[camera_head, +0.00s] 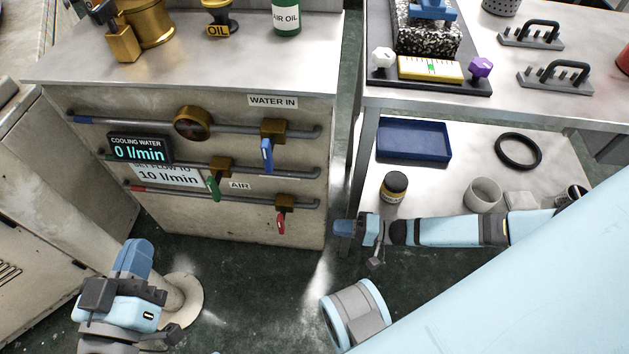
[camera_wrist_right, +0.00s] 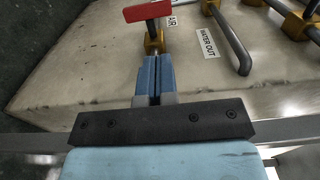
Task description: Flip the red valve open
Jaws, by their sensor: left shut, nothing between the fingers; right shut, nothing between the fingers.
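The red valve lever (camera_head: 281,223) hangs straight down from its brass body (camera_head: 285,202) on the lowest pipe of the panel. In the right wrist view the red lever (camera_wrist_right: 148,11) lies crosswise above the brass body (camera_wrist_right: 154,44), beyond my fingertips. My right gripper (camera_head: 343,227) is shut and empty, to the right of the red valve and apart from it in the head view. In the right wrist view its blue fingers (camera_wrist_right: 154,75) are together and point toward the valve. My left gripper (camera_head: 134,256) is shut and empty at the lower left, away from the panel.
A blue lever (camera_head: 267,155) and a green lever (camera_head: 214,187) hang down on the pipes above. The flow display (camera_head: 139,149) reads 0 l/min. A shelf table (camera_head: 462,140) with a blue tray (camera_head: 413,141) and a jar (camera_head: 394,187) stands to the right.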

